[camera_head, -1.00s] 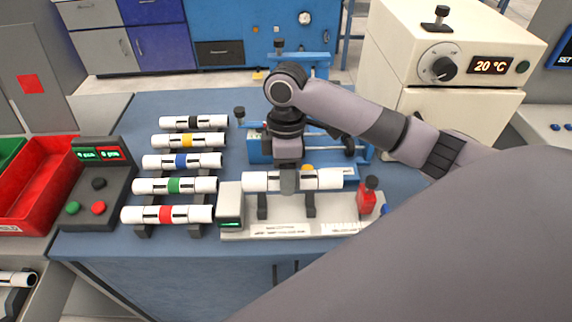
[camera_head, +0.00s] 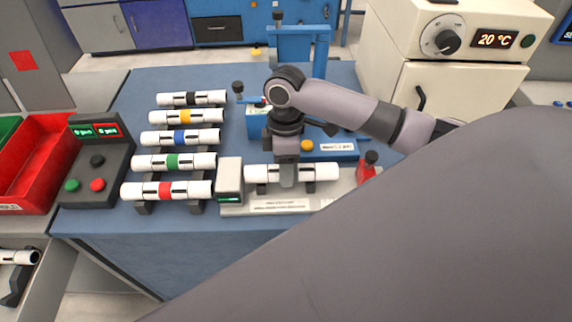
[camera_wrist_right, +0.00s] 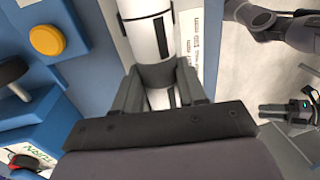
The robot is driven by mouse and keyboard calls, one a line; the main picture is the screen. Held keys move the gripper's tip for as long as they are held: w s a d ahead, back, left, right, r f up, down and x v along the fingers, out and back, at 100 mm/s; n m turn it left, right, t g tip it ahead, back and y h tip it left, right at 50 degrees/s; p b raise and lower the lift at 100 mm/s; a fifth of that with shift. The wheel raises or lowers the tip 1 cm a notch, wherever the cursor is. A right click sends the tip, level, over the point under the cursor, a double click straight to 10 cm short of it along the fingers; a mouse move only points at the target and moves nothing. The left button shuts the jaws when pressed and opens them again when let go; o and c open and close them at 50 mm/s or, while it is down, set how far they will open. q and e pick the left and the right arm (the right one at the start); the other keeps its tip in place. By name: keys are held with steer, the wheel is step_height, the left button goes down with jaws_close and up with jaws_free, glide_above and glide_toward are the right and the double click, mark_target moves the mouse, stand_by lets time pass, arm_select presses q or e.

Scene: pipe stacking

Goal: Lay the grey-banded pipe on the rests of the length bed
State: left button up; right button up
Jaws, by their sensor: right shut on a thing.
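My right gripper (camera_head: 287,180) is shut around the middle of a white pipe (camera_head: 322,172), its fingers pointing down. In the right wrist view a grey band (camera_wrist_right: 158,75) shows on the pipe between the fingers. The pipe lies level, lengthwise over the length bed (camera_head: 240,209), close above or on its rests. The pipe's left end is close to the bed's grey end block (camera_head: 229,176) with the green display.
Several banded pipes lie on a rack at left, the red-banded one (camera_head: 142,190) nearest. A red knobbed part (camera_head: 367,166) stands at the bed's right. A blue fixture with a yellow button (camera_head: 306,145) is just behind. My right arm covers the lower right.

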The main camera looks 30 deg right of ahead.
steer(key=shift+f, duration=0.45)
stand_by(0.6)
steer(key=o, duration=1.2)
steer(key=shift+w+d+r, duration=0.1)
steer(key=shift+w+r, duration=0.05)
steer(key=shift+r, duration=1.05)
steer(key=shift+w+d+r, duration=0.1)
steer(key=shift+w+r, duration=0.05)
steer(key=shift+r, duration=1)
steer(key=shift+w+d+r, duration=0.1)
steer(key=shift+w+r, duration=0.05)
steer(key=shift+r, duration=1.05)
steer(key=shift+s, duration=0.1)
